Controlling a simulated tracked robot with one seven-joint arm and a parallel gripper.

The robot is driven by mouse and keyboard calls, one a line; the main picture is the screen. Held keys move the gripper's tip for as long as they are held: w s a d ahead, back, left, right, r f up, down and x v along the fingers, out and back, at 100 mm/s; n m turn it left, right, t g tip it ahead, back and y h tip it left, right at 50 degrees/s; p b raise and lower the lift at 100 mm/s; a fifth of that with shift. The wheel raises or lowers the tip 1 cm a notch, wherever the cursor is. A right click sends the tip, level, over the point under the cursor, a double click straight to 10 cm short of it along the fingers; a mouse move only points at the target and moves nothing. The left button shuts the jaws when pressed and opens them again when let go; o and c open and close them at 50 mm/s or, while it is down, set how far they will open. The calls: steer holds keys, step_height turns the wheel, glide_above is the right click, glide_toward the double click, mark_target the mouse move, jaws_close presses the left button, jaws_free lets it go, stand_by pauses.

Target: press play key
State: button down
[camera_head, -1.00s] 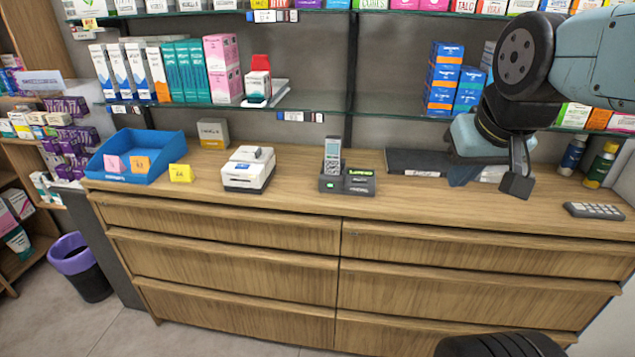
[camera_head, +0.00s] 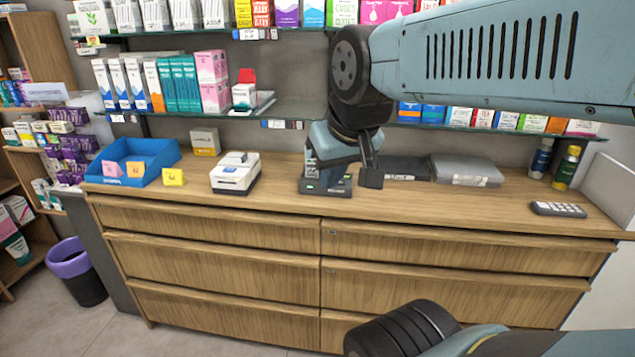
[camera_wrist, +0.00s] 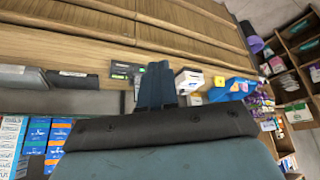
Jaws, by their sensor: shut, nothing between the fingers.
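A dark phone base (camera_head: 330,188) with a cordless handset (camera_head: 310,168) stands on the wooden counter. A small green-lit key (camera_head: 309,187) shows at its front left; I cannot read its label. My gripper (camera_head: 370,178) is shut and empty. I cannot tell the gap between fingertips and base.
A white label printer (camera_head: 235,174) and a blue tray (camera_head: 132,165) stand to the left. A glass shelf (camera_head: 285,108) hangs behind.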

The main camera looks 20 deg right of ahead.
steer(key=w+a+y, duration=0.1)
steer(key=w+y, duration=0.1)
steer(key=w, duration=0.7)
steer(key=m+t+h, duration=0.2)
steer(key=m+t, duration=0.2)
steer(key=m, duration=0.5)
glide_above(340, 183)
step_height(340, 183, down, 11)
steer(key=shift+s, duration=0.1)
steer(key=shift+f, duration=4.4)
